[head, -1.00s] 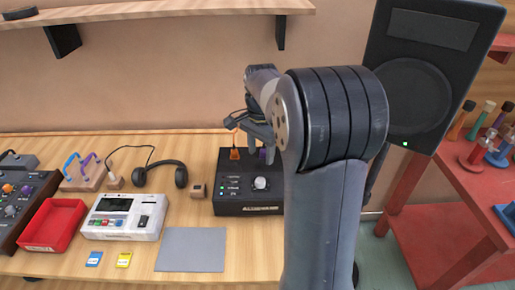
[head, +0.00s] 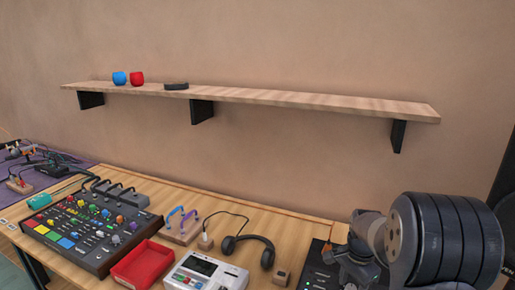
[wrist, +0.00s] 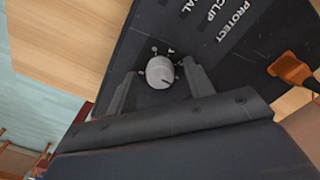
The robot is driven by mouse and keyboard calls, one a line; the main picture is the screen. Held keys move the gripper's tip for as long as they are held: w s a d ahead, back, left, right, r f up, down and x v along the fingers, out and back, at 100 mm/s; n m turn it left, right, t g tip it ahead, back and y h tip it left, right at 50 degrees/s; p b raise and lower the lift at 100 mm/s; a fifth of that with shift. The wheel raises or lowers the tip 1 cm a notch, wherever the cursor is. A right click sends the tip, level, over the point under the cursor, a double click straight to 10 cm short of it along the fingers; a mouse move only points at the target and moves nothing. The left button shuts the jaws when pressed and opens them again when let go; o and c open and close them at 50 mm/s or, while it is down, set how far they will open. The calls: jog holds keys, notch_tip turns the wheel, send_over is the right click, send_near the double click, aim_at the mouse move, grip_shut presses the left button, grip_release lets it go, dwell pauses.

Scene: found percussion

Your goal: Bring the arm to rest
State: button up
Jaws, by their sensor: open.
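My arm shows at the lower right of the head view, with my gripper (head: 362,272) low over the right part of the wooden table, partly cut off by the lower edge. In the wrist view my gripper (wrist: 158,88) is open, its two fingers apart and nothing held between them. A black box with white lettering (wrist: 212,50) lies beyond the fingers, and its pale round knob (wrist: 160,72) appears between them. I cannot tell whether the fingers touch the box. An orange plug (wrist: 292,70) is at the right of the wrist view.
On the table are a mixer (head: 90,225), a red tray (head: 143,264), a white device (head: 205,273) and headphones (head: 250,250).

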dwell(0.4)
jog(key=shift+r, duration=0.4)
notch_tip(320, 180, up, 10)
notch_tip(320, 180, down, 11)
jog(key=shift+f, duration=0.1)
jog(key=shift+r+n, duration=0.2)
jog(key=shift+n, duration=0.5)
jog(key=n, duration=0.4)
jog(key=shift+n, duration=0.3)
jog(key=n+b, duration=0.1)
jog(key=n, duration=0.5)
jog(key=n+b, duration=0.1)
jog(key=n, duration=0.5)
jog(key=n+b, duration=0.1)
jog(key=n, duration=0.4)
jog(key=shift+n, duration=0.3)
